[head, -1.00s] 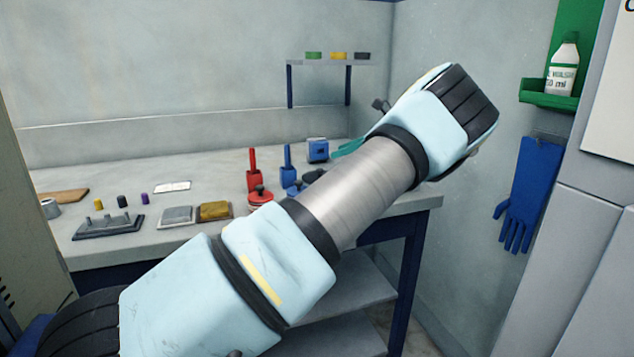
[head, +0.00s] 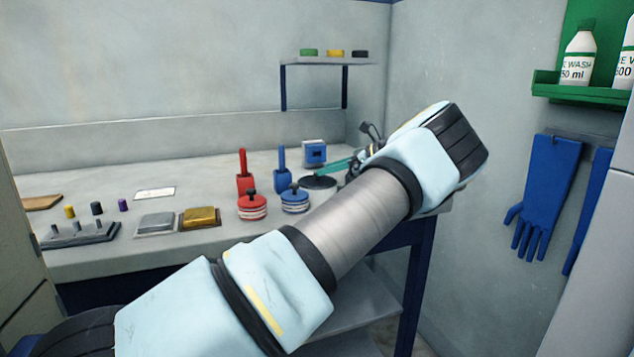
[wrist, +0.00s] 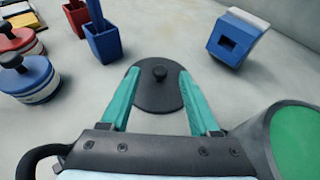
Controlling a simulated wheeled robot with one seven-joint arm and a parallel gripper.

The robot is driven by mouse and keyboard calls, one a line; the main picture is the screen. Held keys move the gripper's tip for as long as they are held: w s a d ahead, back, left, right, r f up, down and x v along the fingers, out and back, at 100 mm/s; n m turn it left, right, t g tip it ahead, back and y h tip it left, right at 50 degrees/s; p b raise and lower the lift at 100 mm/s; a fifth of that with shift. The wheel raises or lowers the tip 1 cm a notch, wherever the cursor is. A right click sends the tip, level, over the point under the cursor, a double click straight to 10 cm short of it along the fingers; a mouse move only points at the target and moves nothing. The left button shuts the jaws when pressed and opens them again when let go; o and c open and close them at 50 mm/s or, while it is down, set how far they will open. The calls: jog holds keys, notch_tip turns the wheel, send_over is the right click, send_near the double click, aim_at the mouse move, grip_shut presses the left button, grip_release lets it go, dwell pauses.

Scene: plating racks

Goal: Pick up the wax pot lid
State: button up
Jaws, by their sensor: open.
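The wax pot lid appears to be the dark round disc with a black knob (wrist: 159,88) in the wrist view, lying on the bench. It also shows in the head view (head: 317,182), partly hidden by my arm. My gripper (wrist: 158,75) is open, with one teal finger on each side of the lid's knob and the fingers overlapping the disc's edges in the picture. Nothing is held. Height above the lid is hard to tell. In the head view a teal finger (head: 336,166) reaches out left from behind my arm. A grey round vessel with green inside (wrist: 297,143), perhaps the wax pot, stands at right.
A blue lidded pot (head: 295,201) and red lidded pot (head: 252,206) stand left of the lid. Blue (head: 282,178) and red (head: 244,180) holders with upright handles stand behind them. A blue-and-white box (head: 314,153) is behind the lid. Bare bench surrounds the lid's far side.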

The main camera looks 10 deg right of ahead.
aim_at(317, 177)
jog(key=x, duration=0.2)
jog(key=p+x, duration=0.1)
jog(key=x, duration=0.2)
jog(key=shift+d+f, duration=0.1)
jog(key=shift+f, duration=0.25)
grip_shut()
